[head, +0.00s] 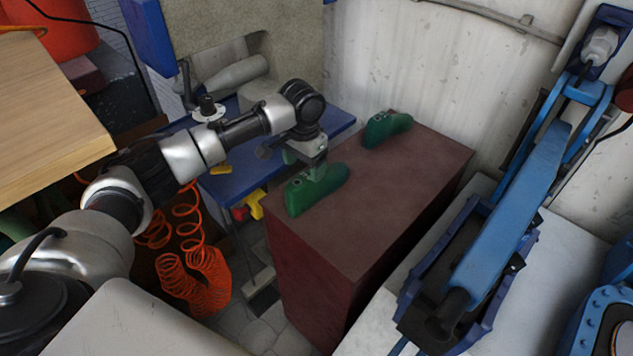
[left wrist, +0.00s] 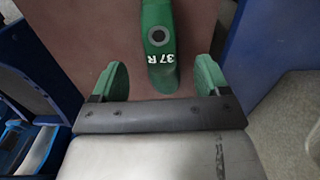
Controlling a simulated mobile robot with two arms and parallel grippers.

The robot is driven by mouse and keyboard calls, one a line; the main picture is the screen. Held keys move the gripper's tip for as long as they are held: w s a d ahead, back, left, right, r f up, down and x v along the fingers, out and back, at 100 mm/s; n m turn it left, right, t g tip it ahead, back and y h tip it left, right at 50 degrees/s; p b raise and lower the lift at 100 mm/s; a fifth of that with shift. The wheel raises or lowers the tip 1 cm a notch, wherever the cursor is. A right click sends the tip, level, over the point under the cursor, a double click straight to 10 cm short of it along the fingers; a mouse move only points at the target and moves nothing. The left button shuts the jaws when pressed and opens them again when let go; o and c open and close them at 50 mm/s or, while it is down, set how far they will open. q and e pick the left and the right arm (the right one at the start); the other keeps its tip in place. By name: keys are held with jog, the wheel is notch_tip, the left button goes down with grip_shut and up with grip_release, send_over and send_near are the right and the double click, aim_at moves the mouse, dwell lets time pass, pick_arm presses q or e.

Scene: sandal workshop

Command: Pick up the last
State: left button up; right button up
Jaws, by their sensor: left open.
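A green shoe last (head: 325,190) lies on top of the brown block (head: 400,200), near its left edge. In the left wrist view the last (left wrist: 157,55) has a round dark hole and the white mark "37 R". A second green last (head: 387,129) lies farther back on the block. My left gripper (head: 306,164) is over the near last, pointing down. In the left wrist view its green-padded fingers (left wrist: 162,78) are apart, with the marked end of the last showing between them. I cannot tell whether they touch it. My right gripper is not in view.
A blue bench (head: 225,181) stands behind my left arm, with a grey machine on it. Orange coiled hoses (head: 190,270) hang below the arm. A wooden tabletop (head: 45,105) is at the left. A long blue machine (head: 510,215) stands right of the block.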

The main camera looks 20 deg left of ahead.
aim_at(306, 176)
pick_arm(q)
jog(key=shift+w+a+f, duration=0.15)
jog(key=shift+w+f, duration=0.05)
jog(key=shift+f, duration=0.7)
jog(key=f, duration=0.2)
jog(key=f+p, duration=0.1)
jog(key=shift+d+f, duration=0.25)
jog(key=shift+s+f, duration=0.1)
jog(key=shift+f, duration=0.5)
jog(key=shift+c, duration=0.9)
jog(key=c, duration=0.7)
jog(key=shift+r, duration=0.1)
jog(key=shift+c, duration=0.6)
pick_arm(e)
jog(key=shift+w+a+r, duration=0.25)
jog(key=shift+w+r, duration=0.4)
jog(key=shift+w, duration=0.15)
